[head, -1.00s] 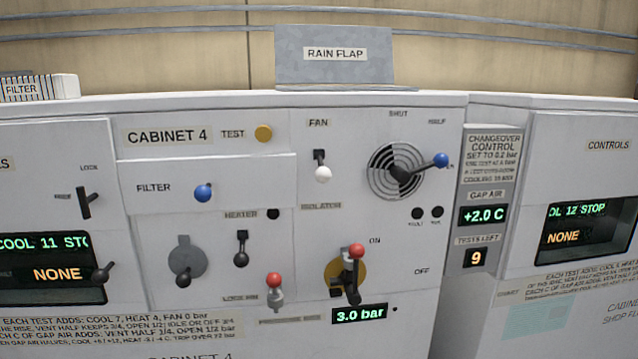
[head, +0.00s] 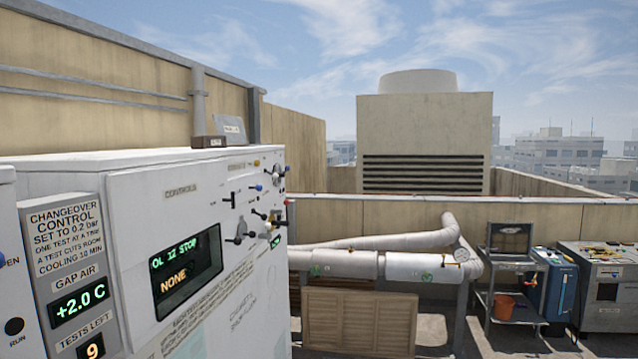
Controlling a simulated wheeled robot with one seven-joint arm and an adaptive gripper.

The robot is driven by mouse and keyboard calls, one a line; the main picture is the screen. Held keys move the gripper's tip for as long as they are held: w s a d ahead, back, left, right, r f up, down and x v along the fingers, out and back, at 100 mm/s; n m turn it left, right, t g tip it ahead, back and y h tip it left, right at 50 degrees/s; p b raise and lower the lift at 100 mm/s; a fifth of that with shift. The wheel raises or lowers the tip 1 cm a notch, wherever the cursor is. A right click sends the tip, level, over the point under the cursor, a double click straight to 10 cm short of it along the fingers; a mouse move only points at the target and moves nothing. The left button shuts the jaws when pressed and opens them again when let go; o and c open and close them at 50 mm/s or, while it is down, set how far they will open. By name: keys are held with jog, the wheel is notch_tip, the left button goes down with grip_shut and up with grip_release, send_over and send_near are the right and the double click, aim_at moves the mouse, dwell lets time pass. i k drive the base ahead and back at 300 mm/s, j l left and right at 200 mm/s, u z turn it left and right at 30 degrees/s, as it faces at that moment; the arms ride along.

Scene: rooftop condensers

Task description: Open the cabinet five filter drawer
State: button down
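A white cabinet (head: 120,215) stands on the left, seen at a steep angle. Its front carries a controls panel with a dark display (head: 186,270) reading "OL 12 STOP" and "NONE". Beyond the display, at the far end of the front, are small levers and knobs, including a blue knob (head: 259,188). The lettering there is too small to read, so I cannot tell for sure which cabinet this is or whether a filter drawer there is open or shut. My gripper is not in view.
A changeover control panel (head: 66,222) shows gap air +2.0 C and tests left 9. Right of the cabinet are silver pipes (head: 345,263), a louvred wooden panel (head: 360,325), a cart (head: 508,290) with an orange bucket (head: 503,307), and a grey metal unit (head: 605,285).

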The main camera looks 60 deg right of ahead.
aim_at(246, 187)
jog(key=z, duration=1.3)
jog(key=i+l+u, duration=0.1)
jog(key=i+l, duration=0.3)
